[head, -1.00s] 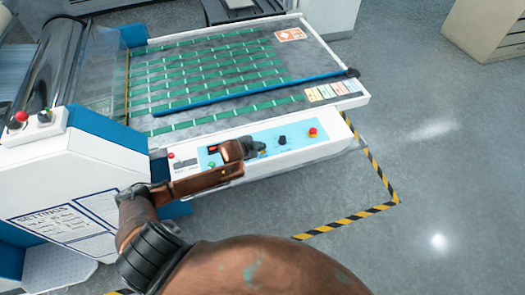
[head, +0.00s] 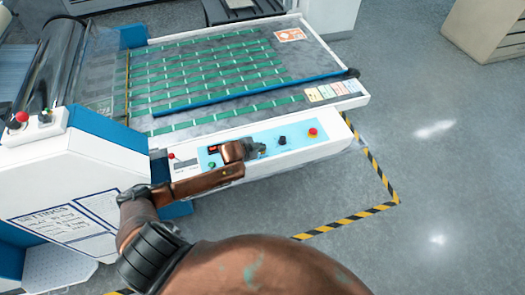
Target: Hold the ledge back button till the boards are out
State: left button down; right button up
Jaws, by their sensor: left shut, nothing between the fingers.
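The control panel (head: 295,137) runs along the machine's near edge. It carries a green button (head: 212,165), a small red-lit display (head: 213,149), a black knob (head: 282,140) and a red emergency stop (head: 313,132). My left gripper (head: 262,148) is shut and empty, with its tip over the middle of the panel. It hides whatever lies under it, and I cannot tell whether it touches a button. Rows of green boards (head: 200,72) lie on the grey feed table (head: 310,70), with a blue bar (head: 250,94) across them. My right gripper is not in view.
The laminator's white housing (head: 75,165) and dark roll (head: 50,55) stand at the left. Another red button (head: 22,117) sits on top of the housing. Yellow-black floor tape (head: 370,212) borders the machine. The floor at the right is clear.

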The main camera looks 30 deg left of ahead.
pick_arm(q)
jog(key=shift+f, duration=0.6)
dwell(1.4)
dwell(4.0)
jog(key=shift+r+p, duration=0.9)
jog(key=shift+p, duration=0.1)
jog(key=shift+r, duration=0.1)
notch_tip(320, 180, up, 5)
jog(key=p, duration=0.5)
jog(key=shift+p, duration=0.3)
